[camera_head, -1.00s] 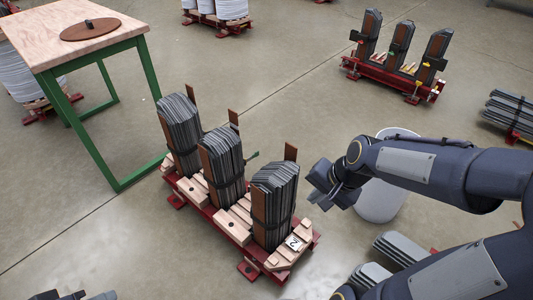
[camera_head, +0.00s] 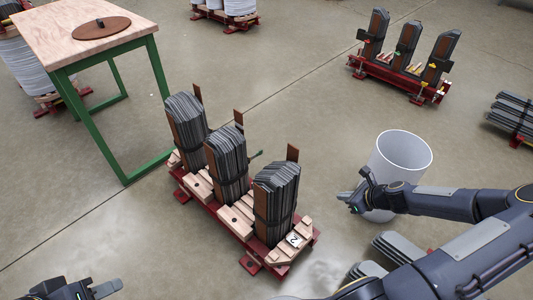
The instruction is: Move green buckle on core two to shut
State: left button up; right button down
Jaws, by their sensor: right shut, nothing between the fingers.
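Core two, a red base with three dark laminated stacks (camera_head: 230,165) and a "2" label (camera_head: 293,239), stands in the middle. A small green buckle (camera_head: 256,154) on a dark lever sticks out to the right behind the middle stack. It points up and right, apart from both grippers. My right gripper (camera_head: 345,201) is shut and empty, to the right of the front stack and clear of it. My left gripper (camera_head: 108,289) is at the bottom left edge, far from the buckle. It is partly cut off, and its opening is unclear.
A white cylinder (camera_head: 404,154) stands behind my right forearm. A green-legged table (camera_head: 135,35) is at the upper left. Another core (camera_head: 395,78) stands at the upper right. Grey sheet piles (camera_head: 400,248) lie under my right arm. Floor between core two and the cylinder is clear.

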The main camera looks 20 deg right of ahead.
aim_at(261, 152)
jog(key=i+j, duration=0.7)
jog(key=i, duration=0.2)
